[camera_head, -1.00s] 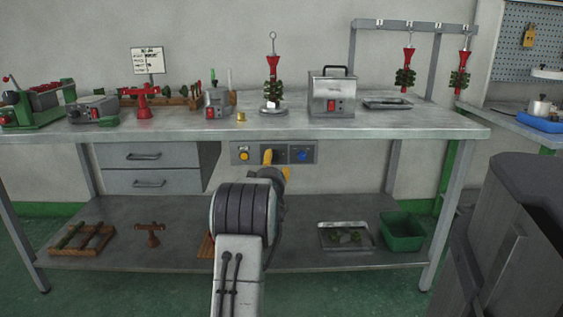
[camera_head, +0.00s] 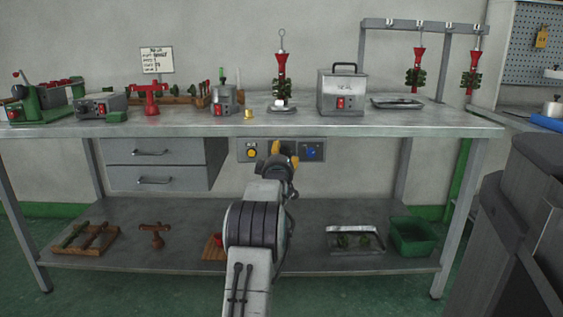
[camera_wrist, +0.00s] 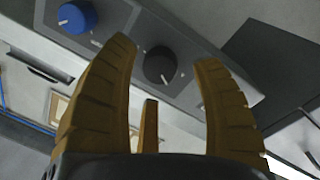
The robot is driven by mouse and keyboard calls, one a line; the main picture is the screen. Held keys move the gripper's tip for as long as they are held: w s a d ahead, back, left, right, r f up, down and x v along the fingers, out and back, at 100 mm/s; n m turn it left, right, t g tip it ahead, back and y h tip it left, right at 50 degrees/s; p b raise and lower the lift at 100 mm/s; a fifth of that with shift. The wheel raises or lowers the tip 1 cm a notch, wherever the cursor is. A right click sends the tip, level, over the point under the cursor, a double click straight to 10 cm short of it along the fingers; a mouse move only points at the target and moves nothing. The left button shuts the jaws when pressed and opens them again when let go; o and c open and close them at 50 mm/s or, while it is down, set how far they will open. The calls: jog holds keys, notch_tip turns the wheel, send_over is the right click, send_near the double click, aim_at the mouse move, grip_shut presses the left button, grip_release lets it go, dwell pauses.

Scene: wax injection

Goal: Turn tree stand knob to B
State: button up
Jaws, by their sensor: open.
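A grey control panel (camera_head: 241,152) hangs under the bench's front edge, with a yellow button (camera_head: 252,153) and a blue knob (camera_head: 311,153). A black knob (camera_wrist: 160,64) with a pale pointer line shows between my fingers in the wrist view; in the head view my gripper hides it. The blue knob also shows in the wrist view (camera_wrist: 75,17), outside my left finger. The panel's lettering is too small to read. My gripper (camera_wrist: 165,52) is open and empty, its yellow fingers on either side of the black knob in the picture. I see no clear contact.
The workbench top (camera_head: 400,123) overhangs the panel and my gripper. A drawer unit (camera_head: 155,163) stands left of the panel. The lower shelf (camera_head: 180,245) holds racks, a tray and a green bin (camera_head: 413,237). A dark grey cabinet-like object (camera_head: 520,235) stands at right.

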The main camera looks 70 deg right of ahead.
jog(key=shift+x, duration=1)
jog(key=shift+c, duration=0.4)
jog(key=c, duration=1.1)
grip_shut()
jog(key=shift+m, duration=0.3)
jog(key=shift+w+r+m+y+p, duration=0.1)
jog(key=shift+m+y+p, duration=0.35)
jog(key=shift+m, duration=3.05)
